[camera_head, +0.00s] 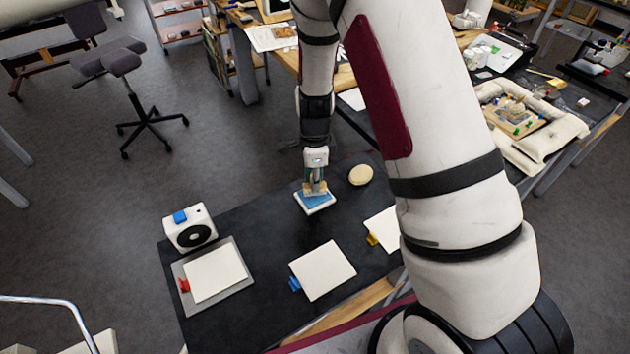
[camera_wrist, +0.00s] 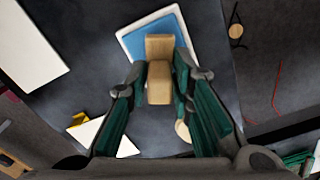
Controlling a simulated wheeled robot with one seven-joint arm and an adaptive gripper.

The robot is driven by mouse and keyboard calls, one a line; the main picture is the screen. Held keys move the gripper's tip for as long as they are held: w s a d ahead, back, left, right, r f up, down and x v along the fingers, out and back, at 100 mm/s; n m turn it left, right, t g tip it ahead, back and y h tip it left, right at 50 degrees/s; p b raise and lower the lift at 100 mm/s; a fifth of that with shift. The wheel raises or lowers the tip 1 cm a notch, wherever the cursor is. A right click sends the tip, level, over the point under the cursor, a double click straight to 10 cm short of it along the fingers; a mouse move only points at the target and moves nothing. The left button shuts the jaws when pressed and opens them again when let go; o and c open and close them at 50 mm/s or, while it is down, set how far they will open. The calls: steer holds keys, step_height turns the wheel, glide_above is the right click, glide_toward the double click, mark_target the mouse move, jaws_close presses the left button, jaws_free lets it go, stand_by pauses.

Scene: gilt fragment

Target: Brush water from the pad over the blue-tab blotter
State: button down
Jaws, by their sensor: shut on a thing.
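My gripper (camera_head: 315,181) is shut on a wooden brush (camera_wrist: 159,48), whose handle lies between the fingers. The brush is over the blue pad (camera_head: 318,202), a blue square with a white rim that also shows in the wrist view (camera_wrist: 133,42). The brush's lower end appears at the pad's surface, but I cannot tell if it touches. The bristles are hidden. The blue-tab blotter (camera_head: 324,270), a white sheet with a blue tab (camera_head: 294,284) at its left edge, lies on the dark table nearer than the pad.
A red-tab sheet (camera_head: 214,273) lies on a grey board at left, with a white device (camera_head: 190,229) behind it. A yellow-tab sheet (camera_head: 381,229) lies at right, partly hidden by my arm. A beige rounded object (camera_head: 360,175) sits right of the pad.

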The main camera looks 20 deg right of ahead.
steer(key=shift+r+p, duration=0.8)
steer(key=shift+r, duration=2.15)
steer(key=w+r+n+b, duration=0.1)
steer(key=w+n, duration=0.6)
steer(key=n, duration=1.3)
steer(key=shift+w+r+n+b, duration=0.2)
steer(key=shift+w+n+b, duration=0.1)
steer(key=shift+w+b, duration=0.1)
